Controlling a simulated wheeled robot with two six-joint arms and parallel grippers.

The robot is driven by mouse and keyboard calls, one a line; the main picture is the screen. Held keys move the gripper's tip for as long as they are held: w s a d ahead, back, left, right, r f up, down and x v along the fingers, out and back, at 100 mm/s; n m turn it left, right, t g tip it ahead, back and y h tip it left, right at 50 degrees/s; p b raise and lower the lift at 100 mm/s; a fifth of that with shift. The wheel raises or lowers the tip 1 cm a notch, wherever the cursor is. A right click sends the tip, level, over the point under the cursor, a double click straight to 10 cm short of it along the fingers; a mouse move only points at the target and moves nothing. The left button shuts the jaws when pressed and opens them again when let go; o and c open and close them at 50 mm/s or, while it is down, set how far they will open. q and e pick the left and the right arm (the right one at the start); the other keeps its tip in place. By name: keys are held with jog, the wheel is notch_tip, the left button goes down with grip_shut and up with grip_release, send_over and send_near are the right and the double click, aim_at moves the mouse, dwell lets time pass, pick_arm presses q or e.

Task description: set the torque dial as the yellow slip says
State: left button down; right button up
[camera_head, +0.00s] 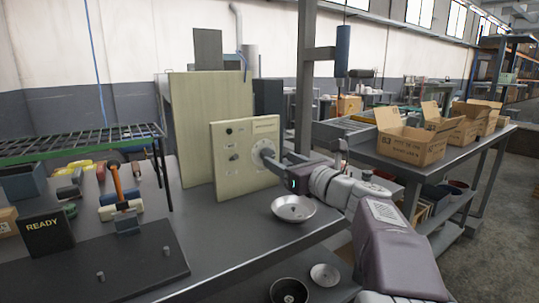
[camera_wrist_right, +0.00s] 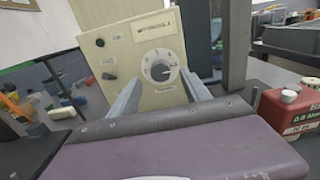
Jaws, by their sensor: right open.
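The torque dial (camera_head: 263,152) is a round pale dial on the front of an upright cream control panel (camera_head: 232,188) on the bench. In the right wrist view the dial (camera_wrist_right: 159,68) shows a dark pointer and marks around its rim; the figures are too small to read. My right gripper (camera_head: 274,162) is in front of the dial. In the right wrist view its two fingers (camera_wrist_right: 160,78) are spread, one on each side of the dial's lower part, with nothing visibly held; contact is unclear. I cannot make out a yellow slip. My left gripper is not in view.
A metal bowl (camera_head: 294,208) stands on the bench below my right arm. A dark post (camera_head: 305,90) rises right of the panel. A READY sign (camera_head: 46,234) and tools lie left.

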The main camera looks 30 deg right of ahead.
aim_at(270, 156)
jog(key=w, duration=0.5)
jog(key=shift+w+a, duration=0.2)
jog(key=shift+w, duration=0.1)
grip_shut()
jog(key=n+b, duration=0.2)
jog(key=shift+f+n, duration=0.2)
jog(key=shift+n, duration=0.2)
jog(key=shift+a+f+n+b, duration=0.1)
jog(key=shift+n+b, duration=3.3)
jog(key=shift+n, duration=2.6)
jog(key=shift+a+f+n+b, duration=0.1)
jog(key=shift+n+b, duration=3.25)
jog(key=shift+n, duration=2.65)
